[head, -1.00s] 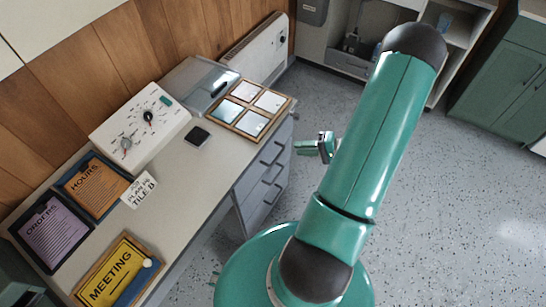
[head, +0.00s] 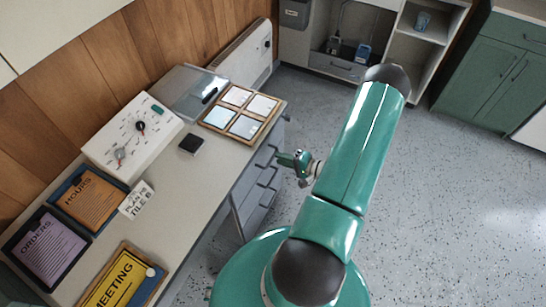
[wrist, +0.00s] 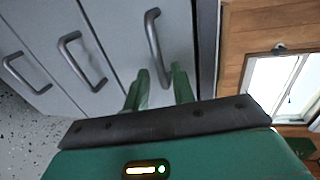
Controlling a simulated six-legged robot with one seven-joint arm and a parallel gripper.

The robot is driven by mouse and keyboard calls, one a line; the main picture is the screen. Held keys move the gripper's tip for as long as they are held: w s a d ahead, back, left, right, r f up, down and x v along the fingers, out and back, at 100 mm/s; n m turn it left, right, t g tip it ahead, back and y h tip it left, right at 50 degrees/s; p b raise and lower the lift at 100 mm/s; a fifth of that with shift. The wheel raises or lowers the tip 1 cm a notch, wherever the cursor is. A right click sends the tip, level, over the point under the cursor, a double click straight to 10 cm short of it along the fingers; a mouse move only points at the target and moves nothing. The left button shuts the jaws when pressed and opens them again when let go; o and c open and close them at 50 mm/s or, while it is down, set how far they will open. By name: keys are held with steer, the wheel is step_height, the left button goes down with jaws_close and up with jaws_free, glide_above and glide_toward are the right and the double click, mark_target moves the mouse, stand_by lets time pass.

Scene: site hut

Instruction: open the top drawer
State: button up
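The grey drawer unit (head: 248,212) stands under the right end of the desk, its drawers closed. In the wrist view it appears turned sideways, with the top drawer (wrist: 185,30) nearest the wood-framed tiles. The top drawer's curved bar handle (wrist: 154,45) lies just ahead of my gripper (wrist: 160,72). My green fingers are apart and empty, one toward each side of the handle's near end. I cannot tell whether they touch it. In the head view, my gripper (head: 286,159) is at the drawer fronts, near the top handle (head: 266,154).
Two lower handles (wrist: 80,62) (wrist: 25,72) sit beside the top one. On the desk (head: 215,165) are a framed tile panel (head: 262,123), a black block (head: 191,145), a white control box (head: 132,138) and several signs. Speckled floor (head: 430,200) is clear to the right.

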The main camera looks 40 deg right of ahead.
mark_target(273, 156)
steer(key=shift+x, duration=2.05)
jaws_close()
steer(key=f+v, duration=0.3)
steer(key=v, duration=1.1)
steer(key=s+f+v, duration=0.1)
steer(key=f+v, duration=0.2)
steer(key=v, duration=1.1)
steer(key=shift+s, duration=0.25)
steer(key=shift+r, duration=0.1)
jaws_free()
